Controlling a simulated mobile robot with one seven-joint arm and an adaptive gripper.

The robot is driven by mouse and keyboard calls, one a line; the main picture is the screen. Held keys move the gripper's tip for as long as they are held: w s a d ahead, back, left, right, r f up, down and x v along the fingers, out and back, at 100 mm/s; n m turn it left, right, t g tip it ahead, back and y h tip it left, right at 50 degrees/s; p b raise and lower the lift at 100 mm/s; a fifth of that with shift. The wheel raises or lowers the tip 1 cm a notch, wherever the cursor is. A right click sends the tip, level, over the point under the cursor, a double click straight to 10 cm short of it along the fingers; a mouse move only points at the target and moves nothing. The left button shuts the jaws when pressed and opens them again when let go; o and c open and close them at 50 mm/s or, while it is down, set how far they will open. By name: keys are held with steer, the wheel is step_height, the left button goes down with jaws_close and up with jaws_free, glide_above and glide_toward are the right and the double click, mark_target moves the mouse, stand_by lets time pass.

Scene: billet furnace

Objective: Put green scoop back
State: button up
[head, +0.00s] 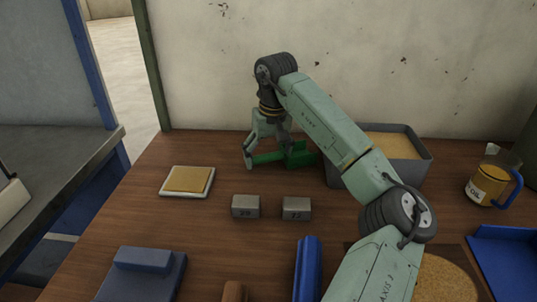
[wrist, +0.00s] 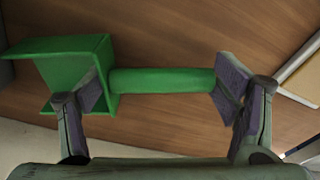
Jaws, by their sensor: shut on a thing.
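The green scoop (head: 299,155) is at the back middle of the wooden table, left of the grey bin. My gripper (head: 267,155) points down over it and is shut on it. In the wrist view my gripper (wrist: 165,95) has one finger at the end of the scoop's handle (wrist: 160,80) and the other by its box-shaped head (wrist: 75,65). The handle lies lengthwise between the fingers. I cannot tell whether the scoop touches the table or hangs just above it.
The grey bin (head: 428,165) of tan grains stands behind my arm. A small tray (head: 165,193) holds a yellowish slab. Two marked blocks (head: 246,207) (head: 297,208) lie in front. A jug (head: 487,185) stands right, above a blue pan (head: 510,262). A blue block (head: 143,272) is front left.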

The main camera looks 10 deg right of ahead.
steer(key=shift+f, duration=0.1)
steer(key=o, duration=1.6)
steer(key=shift+c, duration=0.2)
step_height(320, 180, up, 12)
steer(key=s+b, duration=0.1)
steer(key=shift+s+d+b, duration=0.2)
steer(key=shift+d+b, duration=0.1)
steer(key=shift+b, duration=0.1)
